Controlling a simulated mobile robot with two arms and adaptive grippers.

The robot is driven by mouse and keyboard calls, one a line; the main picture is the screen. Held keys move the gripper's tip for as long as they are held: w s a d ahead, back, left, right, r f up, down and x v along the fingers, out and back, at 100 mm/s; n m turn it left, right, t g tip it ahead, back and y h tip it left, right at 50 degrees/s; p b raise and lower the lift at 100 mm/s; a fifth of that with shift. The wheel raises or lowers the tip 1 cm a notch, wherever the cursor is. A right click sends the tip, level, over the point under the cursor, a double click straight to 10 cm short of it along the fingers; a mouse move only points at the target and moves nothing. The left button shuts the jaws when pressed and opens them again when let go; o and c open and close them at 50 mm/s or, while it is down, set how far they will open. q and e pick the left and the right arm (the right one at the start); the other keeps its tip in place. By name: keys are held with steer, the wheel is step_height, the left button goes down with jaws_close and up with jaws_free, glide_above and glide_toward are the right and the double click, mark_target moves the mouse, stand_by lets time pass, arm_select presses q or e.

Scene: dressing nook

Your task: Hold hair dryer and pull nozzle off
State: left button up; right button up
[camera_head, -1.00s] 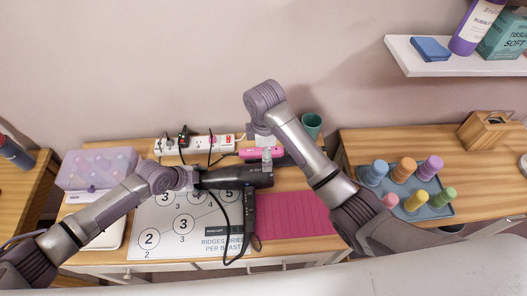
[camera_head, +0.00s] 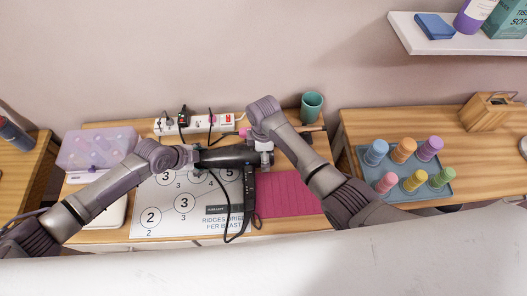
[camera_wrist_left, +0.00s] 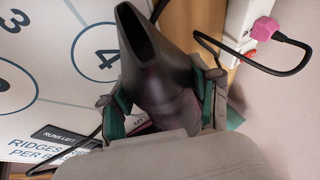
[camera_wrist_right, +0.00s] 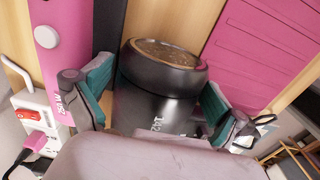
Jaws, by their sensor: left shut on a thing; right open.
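The black hair dryer (camera_head: 222,156) lies sideways above the mat, its barrel running left to right. Its nozzle (camera_wrist_left: 150,55), tapering to a flat slot mouth, is at the left end. My left gripper (camera_head: 192,156) is shut on the nozzle, with its green-padded fingers on both sides of the wider base in the left wrist view. My right gripper (camera_head: 264,152) is at the dryer's right end. In the right wrist view its open fingers stand either side of the barrel near the round rear grille (camera_wrist_right: 165,53); whether they touch is unclear. The nozzle joint is hidden.
A white numbered mat (camera_head: 160,222) and a pink mat (camera_head: 290,195) lie below. Black cord loops in front. A power strip (camera_head: 200,124) with plugs is behind, a clear box (camera_head: 95,150) left, and a green cup (camera_head: 312,105) behind right. A blue tray (camera_head: 440,190) holds several coloured pegs.

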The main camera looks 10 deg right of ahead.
steer(key=shift+c, duration=0.3)
steer(key=c, duration=1.4)
arm_select(q)
steer(key=o, duration=0.4)
steer(key=c, duration=0.7)
arm_select(e)
steer(key=shift+f, duration=0.1)
steer(key=shift+s, duration=0.1)
